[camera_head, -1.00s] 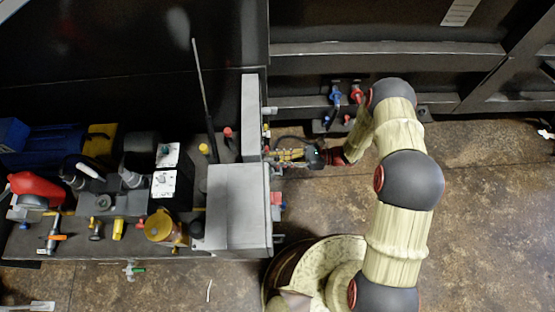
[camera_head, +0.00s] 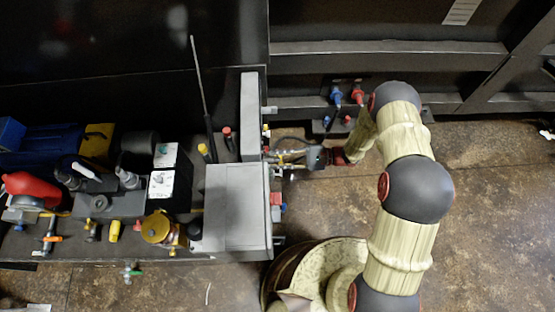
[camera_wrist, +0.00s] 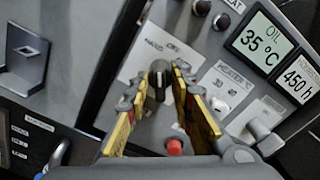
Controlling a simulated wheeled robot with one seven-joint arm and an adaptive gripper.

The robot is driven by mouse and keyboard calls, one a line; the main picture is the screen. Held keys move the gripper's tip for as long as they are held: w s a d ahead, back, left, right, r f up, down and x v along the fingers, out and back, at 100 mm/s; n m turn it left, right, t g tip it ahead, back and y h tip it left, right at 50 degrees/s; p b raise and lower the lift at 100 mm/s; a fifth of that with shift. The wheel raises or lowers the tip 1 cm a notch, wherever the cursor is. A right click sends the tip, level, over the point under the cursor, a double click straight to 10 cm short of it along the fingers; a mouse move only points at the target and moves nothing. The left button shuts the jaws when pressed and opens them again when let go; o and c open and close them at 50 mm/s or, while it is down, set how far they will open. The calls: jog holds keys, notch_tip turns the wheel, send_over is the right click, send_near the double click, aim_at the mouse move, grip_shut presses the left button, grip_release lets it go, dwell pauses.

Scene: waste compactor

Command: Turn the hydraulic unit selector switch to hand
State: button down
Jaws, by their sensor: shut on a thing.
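The selector switch (camera_wrist: 158,79) is a black knob with a pale pointer mark, on a light label plate of the grey control panel in the wrist view. The mark points roughly to the top of the picture. In the head view my gripper (camera_head: 288,158) is at the right side of the grey control box (camera_head: 238,205); the knob is hidden there.
A red button (camera_wrist: 174,147) sits below the knob, close to the fingers. A white switch (camera_wrist: 220,105) and a display reading 35 °C (camera_wrist: 262,44) are to the right. In the head view, blue and red hose couplings (camera_head: 336,96) stand behind my arm. Floor to the right is clear.

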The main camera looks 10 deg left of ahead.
jog(key=shift+n, duration=1.1)
jog(key=shift+w, duration=0.1)
jog(key=c, duration=1.9)
grip_release()
jog(key=v, duration=1.2)
jog(key=shift+d+f, duration=0.1)
